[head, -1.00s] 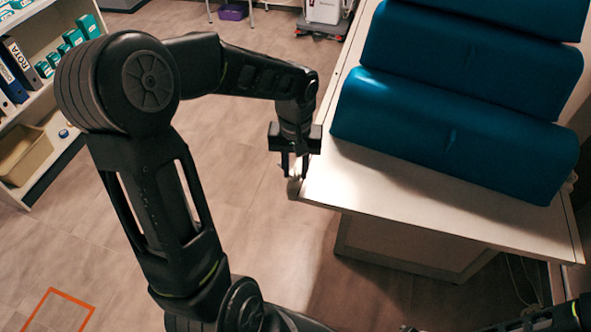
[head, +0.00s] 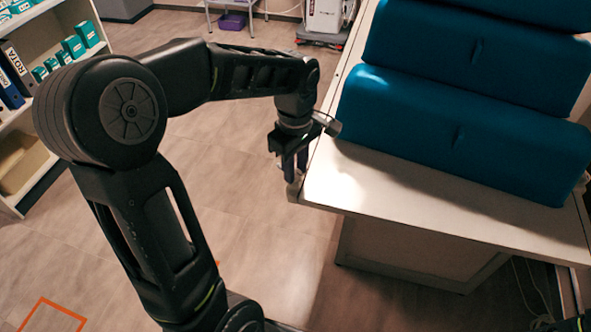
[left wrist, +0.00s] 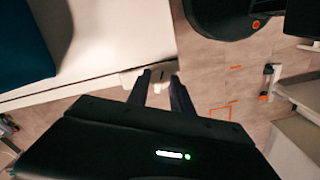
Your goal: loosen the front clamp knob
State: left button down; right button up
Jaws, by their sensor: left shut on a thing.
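My left gripper (head: 290,176) reaches down at the left corner of the white table (head: 380,190). It is shut on a small pale part at the table's edge, which I take to be the front clamp knob. The knob's own shape is mostly hidden by the fingers. My right gripper cannot be made out; only a dark bit of my arm shows at the bottom right.
Blue padded bolsters (head: 465,135) lie on the table close to my left wrist. A shelf with binders (head: 15,75) stands at the far left. The floor (head: 240,170) left of the table is clear. Cables (head: 532,290) hang under the table at the right.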

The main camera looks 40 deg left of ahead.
pick_arm(q)
jog(key=n+b, duration=0.1)
jog(key=n, duration=0.4)
dwell(0.4)
jog(key=c, duration=1.1)
grip_release()
jog(key=shift+r, duration=0.1)
notch_tip(320, 180, up, 8)
jog(key=shift+f, duration=0.2)
